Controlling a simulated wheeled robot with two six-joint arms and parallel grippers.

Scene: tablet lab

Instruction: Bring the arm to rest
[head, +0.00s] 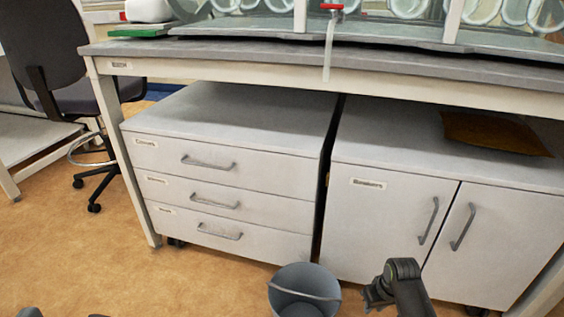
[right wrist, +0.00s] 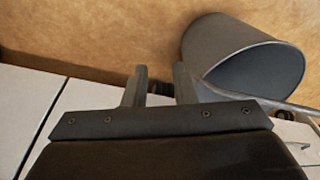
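My right gripper (head: 374,296) is low in the head view, in front of the white cupboard and just right of a grey bucket (head: 290,277). In the right wrist view its two fingers (right wrist: 160,85) stand apart with a gap, and no object shows between them. The bucket (right wrist: 225,45) appears beyond the right finger in that view, with its thin handle running close to that fingertip. Whether the handle touches the finger I cannot tell. Only small dark pieces, probably of my left arm, show at the bottom left edge of the head view.
A drawer unit (head: 225,173) and a two-door cupboard (head: 385,215) stand under the lab bench (head: 230,52). An office chair (head: 50,45) is at the left. A brown item (head: 495,132) lies on the cupboard. Floor (head: 90,260) at the front left is clear.

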